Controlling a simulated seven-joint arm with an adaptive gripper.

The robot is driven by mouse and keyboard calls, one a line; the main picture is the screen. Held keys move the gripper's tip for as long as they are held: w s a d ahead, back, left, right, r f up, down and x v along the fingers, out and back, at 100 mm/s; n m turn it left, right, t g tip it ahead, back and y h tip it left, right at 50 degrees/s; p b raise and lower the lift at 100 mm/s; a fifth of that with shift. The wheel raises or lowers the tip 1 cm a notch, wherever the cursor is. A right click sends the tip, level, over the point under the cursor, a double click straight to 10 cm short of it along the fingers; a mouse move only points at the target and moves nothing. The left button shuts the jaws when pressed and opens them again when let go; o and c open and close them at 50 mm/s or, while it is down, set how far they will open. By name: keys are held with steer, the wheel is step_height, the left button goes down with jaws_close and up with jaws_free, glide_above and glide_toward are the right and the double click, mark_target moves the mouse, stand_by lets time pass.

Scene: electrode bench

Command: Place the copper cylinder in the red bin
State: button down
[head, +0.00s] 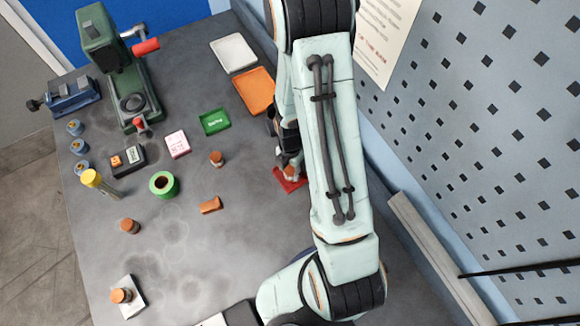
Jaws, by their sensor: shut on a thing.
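My gripper (290,158) is at the right of the bench, partly hidden behind my arm. It is shut on a copper cylinder (292,172), of which only a part shows. This cylinder is over the red bin (284,183), a shallow red tray partly covered by my arm. I cannot tell whether the cylinder touches the bin floor. Other copper cylinders stand on the bench, one (216,158) left of the bin and one (129,226) further left. Another (210,205) lies on its side, and one (121,295) is on a white pad at the lower left.
A green tray (214,122), an orange tray (258,104) and a white tray (233,53) lie behind the bin. A green press (140,85), a blue vise (72,95), a green tape roll (163,184) and a meter (128,160) occupy the left. The front middle is clear.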

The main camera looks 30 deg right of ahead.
mark_target(290, 169)
steer(key=shift+f, duration=0.1)
steer(key=c, duration=0.8)
jaws_free()
step_height(290, 169, up, 12)
steer(key=s+a+r+m, duration=0.2)
steer(key=s+r+m, duration=0.1)
steer(key=m, duration=0.4)
steer(key=s+a+r+m, duration=0.3)
steer(key=s+r+m, duration=0.1)
steer(key=s+m, duration=0.2)
steer(key=s+a+r+m, duration=0.3)
steer(key=s+r+m, duration=0.1)
steer(key=m, duration=0.4)
steer(key=shift+s+a+r+y, duration=0.1)
steer(key=shift+s+a+y, duration=0.1)
steer(key=shift+y, duration=0.2)
